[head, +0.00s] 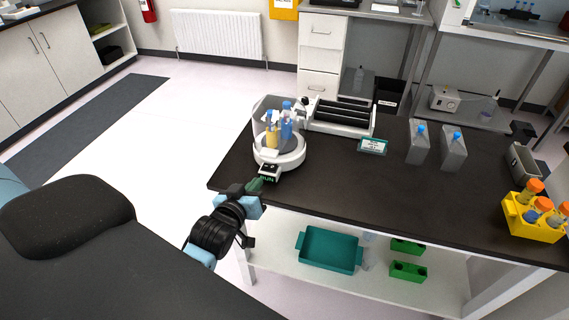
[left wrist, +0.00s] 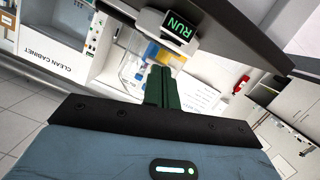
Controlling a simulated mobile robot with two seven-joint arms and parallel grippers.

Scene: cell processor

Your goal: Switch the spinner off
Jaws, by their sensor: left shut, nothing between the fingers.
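The spinner (head: 280,150) is a white round device with a clear shield, standing at the left corner of the dark bench. Blue- and yellow-filled tubes (head: 286,128) stand in it. A small black display on its front reads RUN in green, clearest in the left wrist view (left wrist: 179,27). My left gripper (head: 256,184) is shut and empty, its green fingertips close in front of the display. In the left wrist view the shut fingers (left wrist: 161,86) point toward the spinner, just below the display. Whether they touch it I cannot tell. My right gripper is not in view.
The dark bench (head: 330,185) has free room in its middle. A white rack unit (head: 340,125) stands behind the spinner, with a small teal-edged sign (head: 373,146) beside it. Grey bottles with blue caps and a yellow tube rack (head: 532,225) are further right. A teal tray (head: 330,250) lies on the lower shelf.

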